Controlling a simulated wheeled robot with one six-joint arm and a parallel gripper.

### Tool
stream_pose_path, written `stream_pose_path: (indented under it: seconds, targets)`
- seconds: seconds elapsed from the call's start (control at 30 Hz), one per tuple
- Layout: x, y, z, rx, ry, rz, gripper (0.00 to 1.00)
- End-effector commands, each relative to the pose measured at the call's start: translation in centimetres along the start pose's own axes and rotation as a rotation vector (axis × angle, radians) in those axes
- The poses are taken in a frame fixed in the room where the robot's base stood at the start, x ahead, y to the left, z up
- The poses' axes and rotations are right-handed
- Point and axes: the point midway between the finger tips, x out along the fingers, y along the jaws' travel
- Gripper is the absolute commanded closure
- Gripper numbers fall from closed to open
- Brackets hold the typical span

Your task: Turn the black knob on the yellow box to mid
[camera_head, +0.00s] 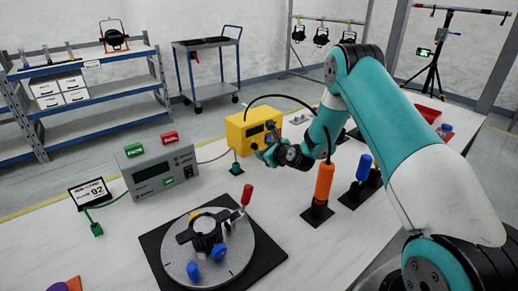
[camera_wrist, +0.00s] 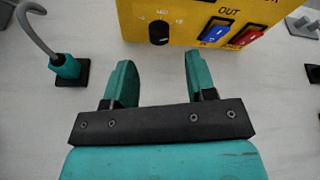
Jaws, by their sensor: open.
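The yellow box (camera_head: 240,133) stands on the white table, left of my arm's end. In the wrist view the yellow box (camera_wrist: 190,22) fills the top of the picture. The black knob (camera_wrist: 159,33) sits on its front face, with small scale marks around it. My gripper (camera_wrist: 157,70) is open and empty, its two teal fingers pointing at the box. The knob lies just beyond the fingertips, roughly midway between them, and appears apart from them. In the head view my gripper (camera_head: 267,150) is close in front of the box and the knob is hidden or too small to tell.
Blue and red rocker switches (camera_wrist: 233,32) sit right of the knob. A teal connector with a grey cable (camera_wrist: 66,66) stands left. An orange-handled tool (camera_head: 323,182) stands under my arm. A grey box (camera_head: 158,169) and a round turntable (camera_head: 208,255) occupy the table's left part.

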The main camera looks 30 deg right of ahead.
Motion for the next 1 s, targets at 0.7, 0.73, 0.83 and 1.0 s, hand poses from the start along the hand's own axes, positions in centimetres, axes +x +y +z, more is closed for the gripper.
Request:
stream_pose_path:
  seconds: [0.7, 0.73, 0.83, 1.0]
  targets:
    - [4.8, 0.1, 0.0, -0.003, 0.001, 0.003, 0.58]
    - [4.8, 0.1, 0.0, -0.003, 0.001, 0.003, 0.65]
    - [4.8, 0.1, 0.0, -0.003, 0.001, 0.003, 0.88]
    - [4.8, 0.2, 0.0, -0.016, 0.002, -0.002, 0.98]
